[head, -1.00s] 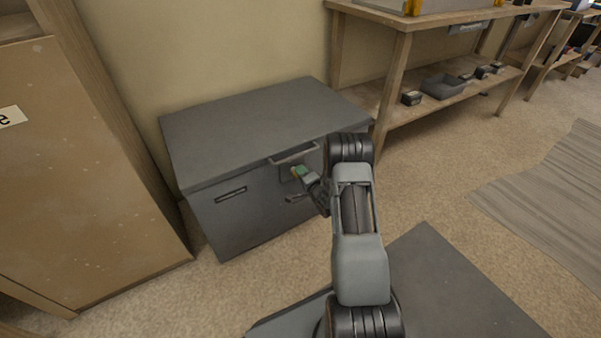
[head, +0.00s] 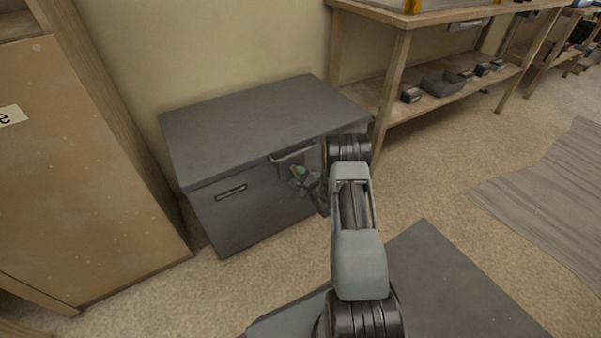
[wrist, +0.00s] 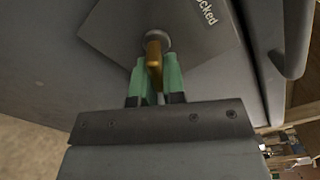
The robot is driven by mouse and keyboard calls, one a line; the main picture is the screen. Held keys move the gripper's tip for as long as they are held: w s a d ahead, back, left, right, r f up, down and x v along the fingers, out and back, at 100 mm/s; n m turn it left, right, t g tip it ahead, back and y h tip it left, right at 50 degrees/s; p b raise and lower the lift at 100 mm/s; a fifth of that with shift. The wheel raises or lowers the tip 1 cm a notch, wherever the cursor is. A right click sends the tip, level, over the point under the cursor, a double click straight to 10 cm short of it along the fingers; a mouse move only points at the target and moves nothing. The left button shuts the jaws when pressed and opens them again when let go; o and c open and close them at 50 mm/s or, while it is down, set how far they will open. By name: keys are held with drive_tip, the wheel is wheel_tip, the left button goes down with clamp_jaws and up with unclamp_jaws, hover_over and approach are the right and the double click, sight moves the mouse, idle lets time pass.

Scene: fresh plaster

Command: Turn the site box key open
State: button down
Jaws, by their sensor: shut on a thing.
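The site box (head: 255,118) is a grey chest with a closed lid against the wall in the head view. A brass key (wrist: 154,48) sits in a round grey lock on the box front in the wrist view. A dark plate (wrist: 120,25) around the lock carries white letters, partly cut off, reading "ocked"; it looks tilted in this view. My gripper (wrist: 154,74) has green fingertips, one on each side of the key, shut on it. In the head view my gripper (head: 299,173) is at the box front, below the lid handle, and the key is hidden.
A lid handle (head: 293,152) projects from the box front above my gripper. A wooden cabinet (head: 85,175) stands close on the left. A wooden workbench (head: 400,60) with a grey tray (head: 443,84) on its lower shelf stands right of the box. Carpet between is clear.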

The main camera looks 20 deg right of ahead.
idle(0.4)
drive_tip(key=c, duration=1.2)
unclamp_jaws()
drive_tip(key=s+d+p, duration=0.1)
drive_tip(key=s+p, duration=0.2)
drive_tip(key=s, duration=1)
drive_tip(key=shift+s+d+p, duration=0.25)
drive_tip(key=shift+s+p, duration=0.1)
drive_tip(key=shift+s, duration=0.05)
